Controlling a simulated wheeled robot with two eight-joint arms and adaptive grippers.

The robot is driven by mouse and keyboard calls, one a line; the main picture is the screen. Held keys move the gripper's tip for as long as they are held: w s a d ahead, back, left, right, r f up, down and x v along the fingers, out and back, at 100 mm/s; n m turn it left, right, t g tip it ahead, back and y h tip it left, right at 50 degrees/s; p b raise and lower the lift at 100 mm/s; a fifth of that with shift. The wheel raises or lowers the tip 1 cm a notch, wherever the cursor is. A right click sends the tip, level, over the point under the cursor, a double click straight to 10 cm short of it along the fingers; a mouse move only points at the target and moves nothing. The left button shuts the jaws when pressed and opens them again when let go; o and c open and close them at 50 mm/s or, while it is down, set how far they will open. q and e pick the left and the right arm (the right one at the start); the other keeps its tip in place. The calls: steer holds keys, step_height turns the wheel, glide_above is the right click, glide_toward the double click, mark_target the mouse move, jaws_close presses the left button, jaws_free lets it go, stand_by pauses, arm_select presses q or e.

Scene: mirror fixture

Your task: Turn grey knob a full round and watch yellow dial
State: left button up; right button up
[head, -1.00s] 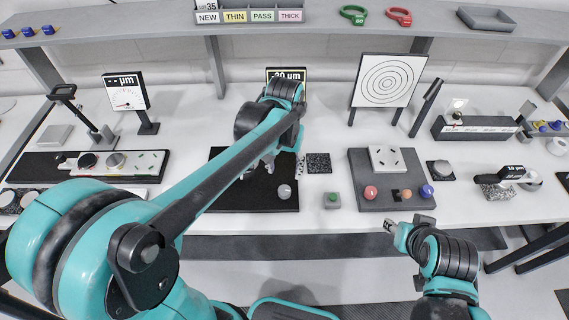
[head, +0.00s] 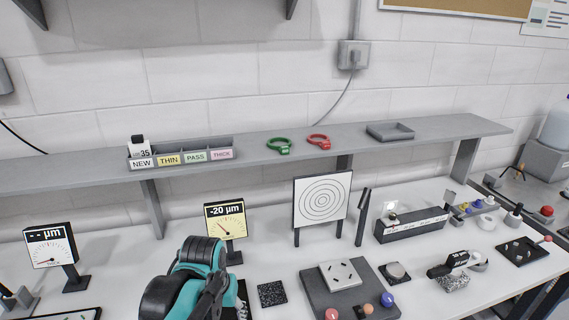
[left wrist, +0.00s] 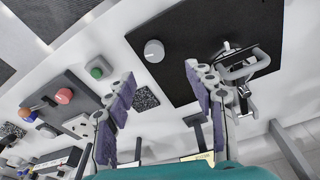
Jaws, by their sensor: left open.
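The yellow dial (head: 226,220) stands upright on the bench at the left-centre of the head view and reads -20 µm. A round light grey knob (left wrist: 154,51) sits on a black board (left wrist: 185,20) in the left wrist view; it is out of the head view. My left gripper (left wrist: 160,75) is open, its two purple-padded fingers wide apart, with the knob showing between and beyond their tips. No contact with the knob is visible. In the head view my left arm stands in front of the dial's lower area. My right gripper is out of both views.
A fixture with a white target board (head: 322,201) stands right of the dial. A dark plate (head: 325,300) carries red, orange and blue knobs. A green button (left wrist: 98,68) lies beside the black board. A shelf (head: 370,143) holds labelled bins and rings.

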arm_select(q)
steer(key=s+a+f+t+b, duration=0.2)
steer(key=s+a+f+t, duration=0.1)
steer(key=s, duration=0.4)
steer(key=shift+s+f+t, duration=0.4)
steer(key=shift+f+t, duration=0.25)
steer(key=shift+t, duration=0.55)
steer(key=shift+a, duration=0.1)
